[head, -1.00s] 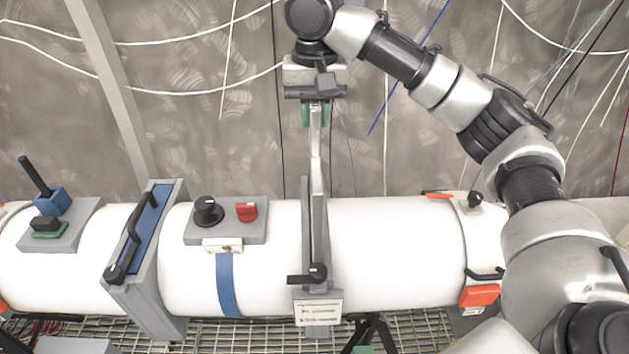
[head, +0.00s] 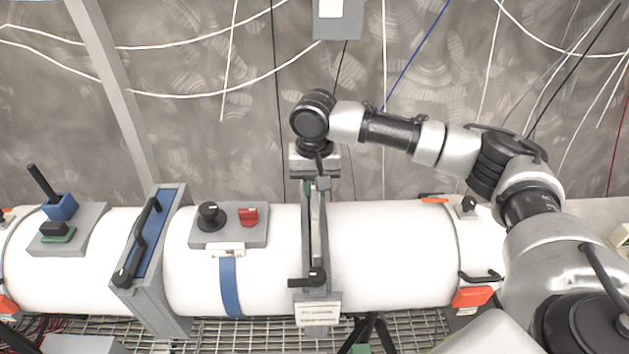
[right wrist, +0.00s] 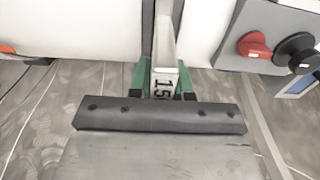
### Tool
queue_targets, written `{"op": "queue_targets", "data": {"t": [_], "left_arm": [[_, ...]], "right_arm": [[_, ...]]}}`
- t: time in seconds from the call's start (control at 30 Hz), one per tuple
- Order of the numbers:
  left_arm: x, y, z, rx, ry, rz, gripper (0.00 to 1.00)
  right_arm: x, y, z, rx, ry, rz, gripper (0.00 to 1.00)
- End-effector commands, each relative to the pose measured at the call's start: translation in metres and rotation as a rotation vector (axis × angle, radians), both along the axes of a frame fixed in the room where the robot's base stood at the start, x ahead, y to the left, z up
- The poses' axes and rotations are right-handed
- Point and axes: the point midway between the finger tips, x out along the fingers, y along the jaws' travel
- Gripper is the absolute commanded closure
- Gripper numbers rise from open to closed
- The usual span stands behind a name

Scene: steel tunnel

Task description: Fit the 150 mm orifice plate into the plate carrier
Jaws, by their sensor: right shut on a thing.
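The plate carrier (head: 322,255) is a narrow grey upright frame around the white pipe, with a black handle (head: 312,278) and a paper label (head: 318,313) on its front. My right gripper (head: 316,187) is at the carrier's top, pointing down. Its green fingers are shut on the tab of the orifice plate (right wrist: 164,82); digits starting "15" show on the tab in the right wrist view. The plate's thin edge is in line with the carrier's slot, and its lower part is hidden by the carrier. I cannot tell how deep it sits. My left gripper is not in view.
Left of the carrier, a grey box with a black knob and red switch (head: 248,217) sits on the white pipe (head: 395,255). Further left is a blue-faced grey frame (head: 150,245) with a black handle. Orange-red latches (head: 472,296) are on the right. Cables hang along the wall.

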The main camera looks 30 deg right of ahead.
Motion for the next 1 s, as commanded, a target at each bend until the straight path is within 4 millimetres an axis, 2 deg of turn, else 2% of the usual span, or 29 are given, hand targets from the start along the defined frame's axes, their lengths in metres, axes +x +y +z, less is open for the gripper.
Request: {"op": "queue_targets", "data": {"t": [0.7,0.73,0.8,0.9,1.0], "left_arm": [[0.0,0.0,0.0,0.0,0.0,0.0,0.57],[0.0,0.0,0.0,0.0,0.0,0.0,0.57],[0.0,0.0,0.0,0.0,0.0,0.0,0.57],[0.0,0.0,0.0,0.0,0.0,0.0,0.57],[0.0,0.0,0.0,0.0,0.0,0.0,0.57]], "right_arm": [[0.001,0.0,-0.011,0.001,-0.003,0.0,1.0],[0.0,0.0,-0.012,0.0,0.0,0.0,0.78],[0.0,0.0,-0.012,0.0,0.0,0.0,0.67],[0.0,0.0,-0.012,0.0,0.0,0.0,0.55],[0.0,0.0,-0.012,0.0,0.0,0.0,0.55]]}}
